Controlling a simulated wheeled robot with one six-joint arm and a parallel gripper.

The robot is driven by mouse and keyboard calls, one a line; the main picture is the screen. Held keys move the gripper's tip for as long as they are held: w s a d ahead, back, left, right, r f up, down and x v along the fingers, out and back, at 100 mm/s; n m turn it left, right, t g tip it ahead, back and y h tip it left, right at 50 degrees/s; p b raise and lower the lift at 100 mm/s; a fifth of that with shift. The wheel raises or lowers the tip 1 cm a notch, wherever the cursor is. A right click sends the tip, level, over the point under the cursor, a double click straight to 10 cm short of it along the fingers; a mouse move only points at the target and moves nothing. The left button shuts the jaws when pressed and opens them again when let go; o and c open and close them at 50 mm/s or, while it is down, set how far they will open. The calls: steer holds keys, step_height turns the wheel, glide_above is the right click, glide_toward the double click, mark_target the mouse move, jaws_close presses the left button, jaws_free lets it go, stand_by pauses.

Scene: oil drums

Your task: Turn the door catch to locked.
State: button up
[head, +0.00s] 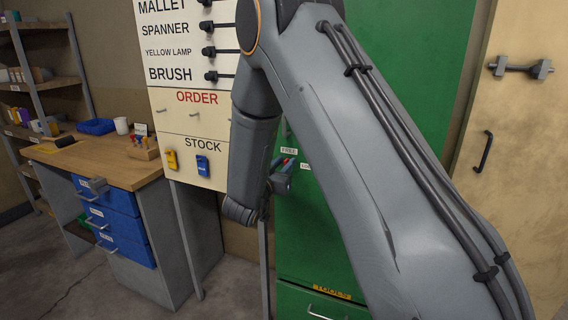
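The tall green cabinet door (405,75) stands behind my arm. A small label reading FREE (289,150) is on its left part, and a second label (306,167), partly covered, starts with what looks like LO. The door catch by these labels is mostly hidden by my arm and gripper, so I cannot tell which way it points. My gripper (284,174) is small in view, right at the labels in front of the green door. Red and blue bits show at its tip. Its fingers are too small and overlapped to tell whether they are open or touching the catch.
A cream board (179,123) with tool names, hooks and yellow and blue tags stands left of the door. A wooden workbench (110,162) with blue drawers is further left. A tan door (520,180) with a black handle (484,151) is at right. A green drawer (310,300) lies below.

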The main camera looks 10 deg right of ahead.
jaws_close()
steer(key=shift+m, duration=0.3)
steer(key=m+b, duration=0.5)
steer(key=b, duration=0.1)
steer(key=d+f+m+b, duration=0.1)
steer(key=m+b, duration=0.5)
steer(key=s+f+m+b, duration=0.1)
steer(key=m+b, duration=0.5)
steer(key=shift+d, duration=0.3)
steer(key=shift+m+b, duration=0.3)
steer(key=shift+b, duration=0.1)
